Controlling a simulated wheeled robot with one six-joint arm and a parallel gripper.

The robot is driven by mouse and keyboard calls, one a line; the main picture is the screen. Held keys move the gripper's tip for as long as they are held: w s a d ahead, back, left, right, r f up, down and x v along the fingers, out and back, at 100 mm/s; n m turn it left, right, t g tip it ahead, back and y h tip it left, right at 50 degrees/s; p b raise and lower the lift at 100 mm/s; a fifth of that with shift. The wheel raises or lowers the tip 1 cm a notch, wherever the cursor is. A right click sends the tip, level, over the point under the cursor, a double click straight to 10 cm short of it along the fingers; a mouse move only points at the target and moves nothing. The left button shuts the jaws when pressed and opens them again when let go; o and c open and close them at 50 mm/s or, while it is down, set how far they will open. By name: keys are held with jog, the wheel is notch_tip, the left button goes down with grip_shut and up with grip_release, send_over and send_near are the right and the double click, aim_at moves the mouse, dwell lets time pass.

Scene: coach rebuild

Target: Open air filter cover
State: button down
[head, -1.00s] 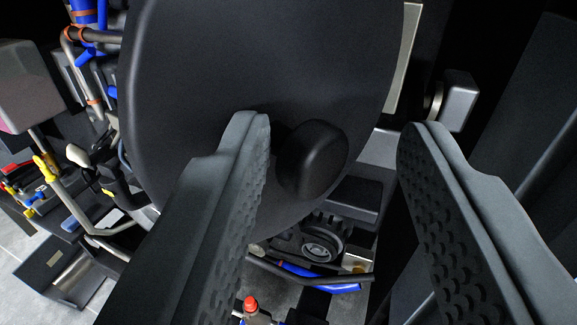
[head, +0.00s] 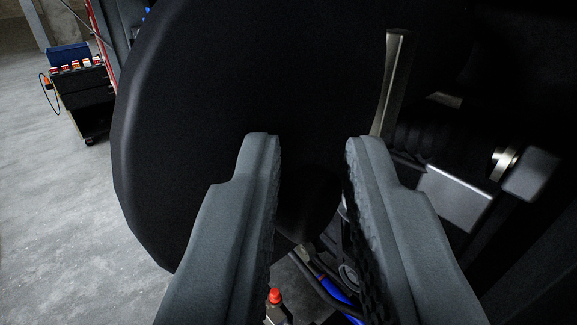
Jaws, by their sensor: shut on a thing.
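The air filter cover (head: 190,110) is a large, dark, round disc that fills the middle of the head view. Its knob (head: 311,198) is a dark, rounded lump, hard to make out in the shadow. My gripper (head: 314,148) has its two grey fingers on either side of the knob and is shut on it. The cover stands turned at an angle, with its left edge out over the grey floor. Its hinge side is not clear to me.
A metal bar (head: 393,82) and a dark ribbed part (head: 433,150) show right of the cover. Blue hoses (head: 335,287) and a red-capped fitting (head: 274,297) lie below. A tool cart (head: 84,95) stands far left on open floor (head: 60,220).

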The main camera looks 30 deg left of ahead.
jog(key=shift+w+d+f+n+g+y, duration=0.25)
jog(key=shift+w+d+f+g+y, duration=0.1)
jog(key=shift+d+f, duration=0.2)
jog(key=shift+w+d+f+n+g+y, duration=0.25)
jog(key=shift+w+d+f+y, duration=0.15)
jog(key=shift+d, duration=0.1)
jog(key=c, duration=1.2)
grip_release()
jog(key=shift+w, duration=0.15)
jog(key=r+v, duration=0.1)
jog(key=v, duration=1.6)
jog(key=shift+s+a+r, duration=0.25)
jog(key=shift+s+r, duration=0.05)
jog(key=shift+s, duration=0.25)
